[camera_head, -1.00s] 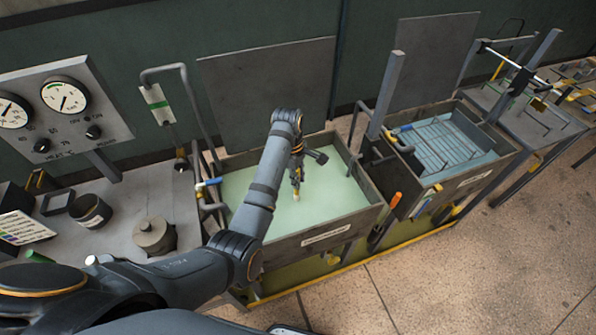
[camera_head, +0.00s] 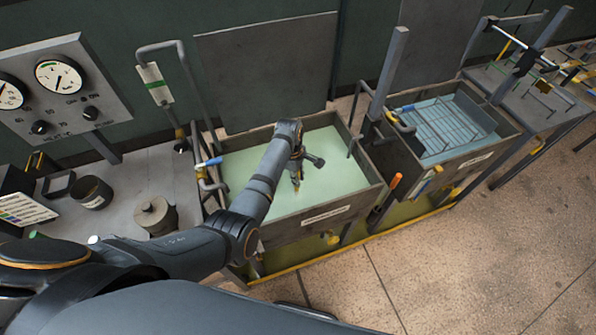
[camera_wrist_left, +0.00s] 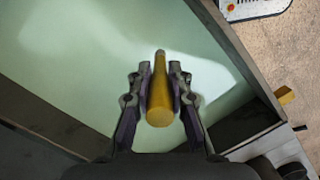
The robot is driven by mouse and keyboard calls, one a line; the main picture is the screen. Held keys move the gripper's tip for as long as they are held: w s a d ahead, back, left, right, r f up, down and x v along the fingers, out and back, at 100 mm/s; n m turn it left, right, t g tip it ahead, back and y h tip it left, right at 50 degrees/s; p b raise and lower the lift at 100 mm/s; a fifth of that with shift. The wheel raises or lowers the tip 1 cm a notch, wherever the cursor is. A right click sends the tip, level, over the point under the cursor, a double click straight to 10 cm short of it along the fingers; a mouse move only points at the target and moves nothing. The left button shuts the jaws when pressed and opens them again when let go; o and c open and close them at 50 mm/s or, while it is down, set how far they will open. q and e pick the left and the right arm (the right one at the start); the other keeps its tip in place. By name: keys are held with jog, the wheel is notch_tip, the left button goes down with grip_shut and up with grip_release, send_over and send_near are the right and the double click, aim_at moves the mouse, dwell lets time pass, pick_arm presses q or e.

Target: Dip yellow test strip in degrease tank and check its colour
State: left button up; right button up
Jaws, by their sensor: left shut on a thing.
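The yellow test strip (camera_wrist_left: 160,92) is held upright between the fingers of my left gripper (camera_wrist_left: 160,100). In the wrist view its near end is a broad yellow face and its far end narrows and looks duller. In the head view my left gripper (camera_head: 296,180) is over the middle of the degrease tank (camera_head: 352,204), with a small yellow tip below the fingers. The tank holds pale green liquid (camera_head: 335,160). I cannot tell whether the tip touches the liquid. My right gripper is not in view.
A second tank (camera_head: 478,160) with a wire rack stands to the right. A gauge panel (camera_head: 62,85) and a bent pipe (camera_head: 190,75) stand behind.

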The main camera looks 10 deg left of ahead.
pick_arm(q)
notch_tip(320, 180, down, 6)
jog(key=b, duration=0.5)
jog(key=shift+f, duration=0.25)
jog(key=shift+f+b, duration=0.85)
jog(key=shift+b, duration=0.4)
jog(key=shift+r, duration=0.15)
dwell(0.4)
notch_tip(320, 180, up, 6)
jog(key=p, duration=0.6)
jog(key=shift+r+p, duration=0.25)
jog(key=shift+p, duration=0.25)
notch_tip(320, 180, up, 9)
jog(key=shift+r, duration=0.15)
